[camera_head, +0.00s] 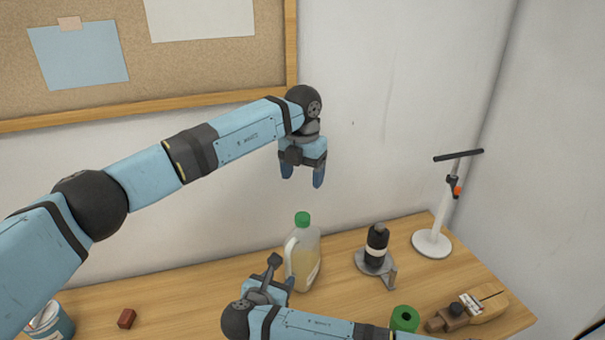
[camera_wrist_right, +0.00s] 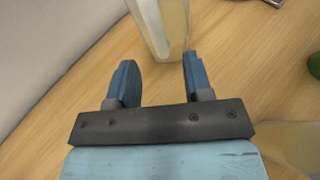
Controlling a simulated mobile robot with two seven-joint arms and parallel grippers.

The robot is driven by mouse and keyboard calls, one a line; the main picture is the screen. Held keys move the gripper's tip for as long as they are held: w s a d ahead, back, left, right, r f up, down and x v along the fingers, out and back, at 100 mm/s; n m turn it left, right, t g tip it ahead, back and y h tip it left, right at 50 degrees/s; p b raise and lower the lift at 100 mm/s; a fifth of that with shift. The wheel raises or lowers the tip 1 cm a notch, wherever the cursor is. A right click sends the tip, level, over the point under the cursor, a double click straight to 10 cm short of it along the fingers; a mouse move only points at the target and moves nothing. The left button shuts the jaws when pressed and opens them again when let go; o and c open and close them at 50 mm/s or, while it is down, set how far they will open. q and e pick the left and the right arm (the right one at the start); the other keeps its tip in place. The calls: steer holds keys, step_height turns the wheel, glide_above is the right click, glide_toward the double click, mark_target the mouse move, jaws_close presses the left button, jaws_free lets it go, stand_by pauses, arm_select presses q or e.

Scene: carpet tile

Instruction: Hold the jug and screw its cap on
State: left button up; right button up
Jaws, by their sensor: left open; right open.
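The jug (camera_head: 304,265) is translucent with pale yellow liquid and a handle on its left side. It stands upright on the table. A green cap (camera_head: 302,219) sits on top of its neck; I cannot tell how tight it is. My left gripper (camera_head: 303,178) is open and empty, pointing down, high above the cap and apart from it. My right gripper (camera_head: 279,276) is open beside the jug at its front left. In the right wrist view, the jug's lower part (camera_wrist_right: 163,25) is just ahead of the open fingers (camera_wrist_right: 158,72), not between them.
A black bottle on a grey stand (camera_head: 376,250) is right of the jug. A green round object (camera_head: 405,318), a wooden tool (camera_head: 478,305) and a white stand (camera_head: 432,242) are farther right. A red-brown block (camera_head: 126,318) and a tin (camera_head: 50,322) are at left. A wall stands behind.

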steer(key=v, duration=0.9)
steer(key=shift+f, duration=0.1)
